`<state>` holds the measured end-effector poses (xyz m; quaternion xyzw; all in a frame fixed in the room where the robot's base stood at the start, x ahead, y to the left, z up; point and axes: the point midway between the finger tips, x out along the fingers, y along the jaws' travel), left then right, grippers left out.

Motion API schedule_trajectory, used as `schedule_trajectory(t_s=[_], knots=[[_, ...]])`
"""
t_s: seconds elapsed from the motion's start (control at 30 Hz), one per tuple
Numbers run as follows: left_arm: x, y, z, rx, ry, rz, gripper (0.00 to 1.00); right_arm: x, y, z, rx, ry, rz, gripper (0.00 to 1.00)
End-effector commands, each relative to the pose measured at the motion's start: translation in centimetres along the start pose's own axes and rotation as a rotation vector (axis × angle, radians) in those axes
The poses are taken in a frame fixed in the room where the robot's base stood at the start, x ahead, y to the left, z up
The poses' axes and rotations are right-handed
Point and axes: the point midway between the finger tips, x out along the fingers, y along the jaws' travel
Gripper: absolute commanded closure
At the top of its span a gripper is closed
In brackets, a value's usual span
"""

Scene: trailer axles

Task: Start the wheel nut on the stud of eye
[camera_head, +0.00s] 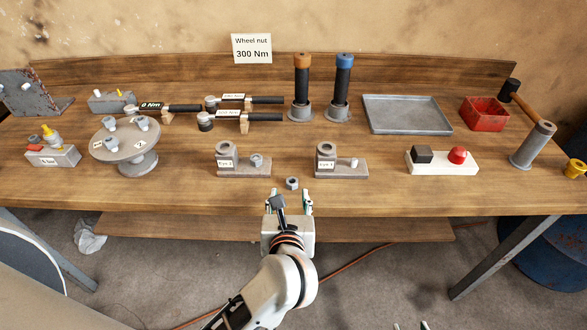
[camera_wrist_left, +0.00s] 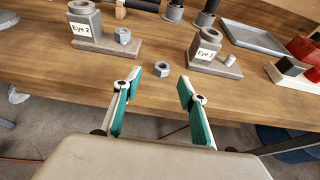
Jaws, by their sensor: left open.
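A grey hex wheel nut (camera_head: 292,183) lies loose near the table's front edge; the left wrist view shows it too (camera_wrist_left: 162,69). The block labelled Eye 1 (camera_head: 327,168) has a bare-looking stud (camera_head: 354,162). The block labelled Eye 2 (camera_head: 228,168) has a hex nut (camera_wrist_left: 123,36) at its stud position. My left gripper (camera_head: 289,198) is open and empty, just in front of the loose nut, its fingers apart. My right gripper (camera_head: 411,326) shows only two separated fingertips at the bottom edge.
A round stand (camera_head: 125,144) with several small parts is at left. Torque wrenches (camera_head: 240,116) lie behind it. Two upright dark tools (camera_head: 342,87), a grey tray (camera_head: 408,132) and a red bin (camera_head: 484,113) are behind. A white button box (camera_head: 441,167) stands right of Eye 1.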

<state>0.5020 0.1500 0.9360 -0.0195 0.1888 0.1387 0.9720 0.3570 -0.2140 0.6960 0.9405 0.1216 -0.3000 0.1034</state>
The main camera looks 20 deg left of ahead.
Motion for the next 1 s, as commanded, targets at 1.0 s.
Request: schedule_trajectory(t_s=[1.0], knots=[[7.8,-0.5,-0.5,-0.014,0.014,-0.007,0.58,1.6,-1.2,0.1,-0.008,0.047,-0.021,0.60]])
